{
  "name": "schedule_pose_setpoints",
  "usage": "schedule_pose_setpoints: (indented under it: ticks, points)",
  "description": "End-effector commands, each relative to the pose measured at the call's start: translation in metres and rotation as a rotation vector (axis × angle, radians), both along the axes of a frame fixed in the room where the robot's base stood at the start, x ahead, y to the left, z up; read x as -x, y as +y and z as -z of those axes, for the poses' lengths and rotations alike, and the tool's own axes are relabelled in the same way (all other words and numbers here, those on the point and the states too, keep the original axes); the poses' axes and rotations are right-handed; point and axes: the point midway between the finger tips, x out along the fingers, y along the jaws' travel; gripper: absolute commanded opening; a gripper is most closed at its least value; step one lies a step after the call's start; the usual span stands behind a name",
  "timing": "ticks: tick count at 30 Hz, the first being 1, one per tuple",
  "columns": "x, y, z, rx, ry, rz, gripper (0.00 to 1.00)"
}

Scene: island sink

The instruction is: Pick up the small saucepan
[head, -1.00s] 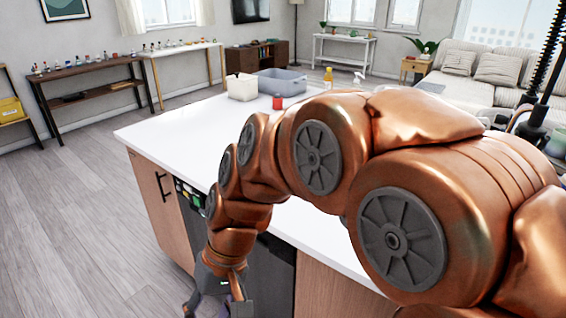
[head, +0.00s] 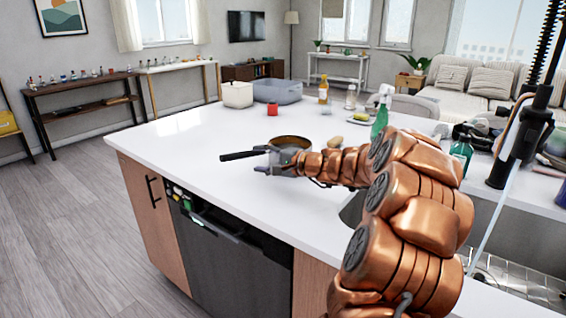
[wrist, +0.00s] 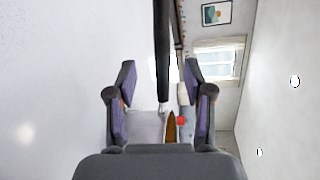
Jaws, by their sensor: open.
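The small saucepan (head: 291,141) sits on the white island counter, with a dark rim and a brown inside. Its long black handle (head: 240,155) points left in the head view. My gripper (head: 270,162) is low over the counter, on the near side of the pan, and hides part of it. In the wrist view my gripper (wrist: 159,78) is open, with its purple-padded fingers apart. The handle (wrist: 162,55) runs between the fingers in that view, with bare space on both sides. I cannot tell whether any finger touches the pan.
Behind the pan stand a red cup (head: 272,108), a white container (head: 237,94), a grey bin (head: 278,91) and an amber bottle (head: 323,91). A green spray bottle (head: 381,112) stands to the right. The counter's left part (head: 185,142) is clear.

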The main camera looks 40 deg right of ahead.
Motion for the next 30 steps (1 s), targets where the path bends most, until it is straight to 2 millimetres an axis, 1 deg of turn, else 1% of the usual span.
schedule_pose_setpoints:
  ticks: [1,4,9,14,21,24,30]
  points:
    - [-0.001,-0.008,0.002,-0.006,-0.005,0.016,0.52]
    - [-0.007,-0.010,0.002,-0.010,-0.008,0.025,0.52]
    - [-0.022,-0.004,0.005,-0.011,-0.006,0.023,0.52]
    - [-0.034,-0.001,0.007,-0.010,-0.005,0.021,0.52]
    - [-0.062,0.005,0.009,-0.009,-0.007,0.019,0.52]
    - [-0.071,0.008,0.011,-0.009,-0.007,0.020,0.52]
    - [-0.075,0.009,0.012,-0.010,-0.009,0.022,0.52]
